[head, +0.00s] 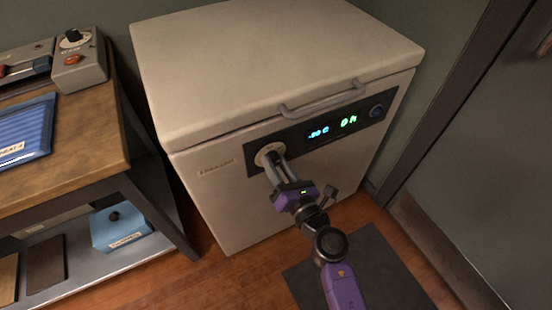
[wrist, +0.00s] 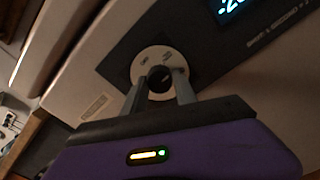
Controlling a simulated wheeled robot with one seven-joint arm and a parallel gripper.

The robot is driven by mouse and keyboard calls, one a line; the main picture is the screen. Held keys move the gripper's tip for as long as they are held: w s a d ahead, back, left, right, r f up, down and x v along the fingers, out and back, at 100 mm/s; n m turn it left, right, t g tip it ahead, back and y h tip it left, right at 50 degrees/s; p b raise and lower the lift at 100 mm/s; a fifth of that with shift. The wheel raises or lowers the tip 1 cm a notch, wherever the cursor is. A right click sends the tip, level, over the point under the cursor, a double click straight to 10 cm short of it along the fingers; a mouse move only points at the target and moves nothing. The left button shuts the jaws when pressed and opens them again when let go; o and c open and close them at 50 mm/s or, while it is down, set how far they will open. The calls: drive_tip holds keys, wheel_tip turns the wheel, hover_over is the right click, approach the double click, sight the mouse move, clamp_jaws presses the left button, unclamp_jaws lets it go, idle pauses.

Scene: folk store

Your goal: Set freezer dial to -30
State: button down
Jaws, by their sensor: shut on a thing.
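The freezer (head: 275,65) is a cream chest with its lid shut. Its dark control panel (head: 340,135) is on the front. The dial, with a pale round plate (head: 265,150) and a dark knob (wrist: 159,78), is at the panel's left end. My gripper (head: 273,163) reaches the dial from the front, its two fingers shut on the knob, one on each side. The fingers partly hide the dial in the head view. The blue display (head: 319,133) appears to read -20 C. A green readout (head: 349,121) beside it appears to say ON.
A handle (head: 323,99) sticks out above the panel, and a round button (head: 377,111) is at its right end. A door (head: 490,130) is at right. A dark mat (head: 385,265) lies on the floor.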

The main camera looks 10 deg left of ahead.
drive_tip(key=m+p, duration=0.2)
drive_tip(key=m, duration=0.4)
drive_tip(key=shift+p, duration=0.4)
idle(0.3)
drive_tip(key=c, duration=1)
unclamp_jaws()
drive_tip(key=shift+o, duration=0.2)
drive_tip(key=shift+s, duration=0.15)
drive_tip(key=p+v, duration=0.1)
drive_tip(key=v, duration=0.6)
drive_tip(key=shift+s+d, duration=0.2)
drive_tip(key=shift+s, duration=0.05)
drive_tip(key=shift+m, duration=0.3)
